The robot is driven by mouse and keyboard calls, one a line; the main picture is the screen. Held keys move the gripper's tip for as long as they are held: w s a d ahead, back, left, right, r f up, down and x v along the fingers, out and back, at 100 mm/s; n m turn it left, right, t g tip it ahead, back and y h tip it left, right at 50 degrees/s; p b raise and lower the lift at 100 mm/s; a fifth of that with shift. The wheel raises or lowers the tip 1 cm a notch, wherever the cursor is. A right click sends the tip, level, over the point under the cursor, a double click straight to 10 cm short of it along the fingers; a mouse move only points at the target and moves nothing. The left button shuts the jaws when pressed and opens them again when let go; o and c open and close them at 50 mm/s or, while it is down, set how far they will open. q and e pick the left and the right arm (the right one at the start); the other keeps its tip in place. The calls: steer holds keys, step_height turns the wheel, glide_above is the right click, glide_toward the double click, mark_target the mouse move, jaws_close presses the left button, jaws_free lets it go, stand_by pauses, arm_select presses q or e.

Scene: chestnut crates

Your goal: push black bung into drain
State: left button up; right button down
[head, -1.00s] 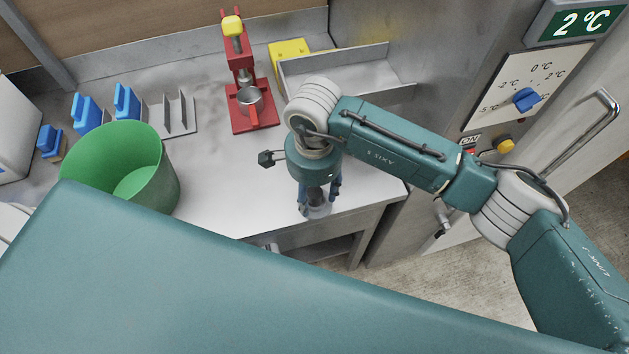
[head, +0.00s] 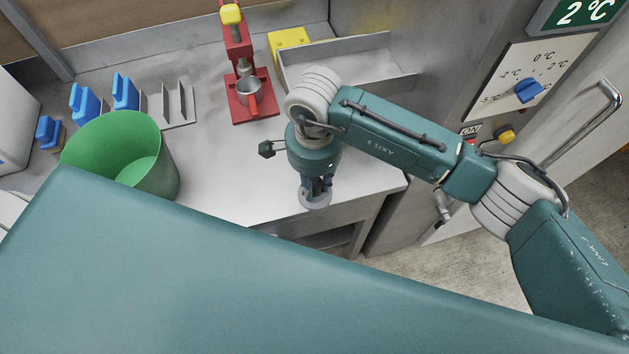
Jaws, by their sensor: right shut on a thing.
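My right gripper (head: 316,192) points down over the front edge of the white counter. It is shut on the black bung (head: 317,186), of which only a dark bit shows between the blue fingers. The drain (head: 316,204) is a round grey ring right below the fingertips, near the counter's front edge. The fingers and bung cover much of its opening, so I cannot tell how deep the bung sits. My left gripper is not in view.
A green bucket (head: 150,185) stands on the counter at left. A red press (head: 240,70) with a metal cup, a grey tray (head: 345,65) and blue-topped things (head: 85,103) stand behind. A steel cabinet with a dial (head: 528,90) is at right. The middle counter is clear.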

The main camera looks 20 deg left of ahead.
mark_target(315, 182)
steer(key=shift+r, duration=0.6)
steer(key=c, duration=2.2)
jaws_free()
jaws_close()
steer(key=shift+r+p, duration=0.4)
steer(key=shift+r, duration=1.6)
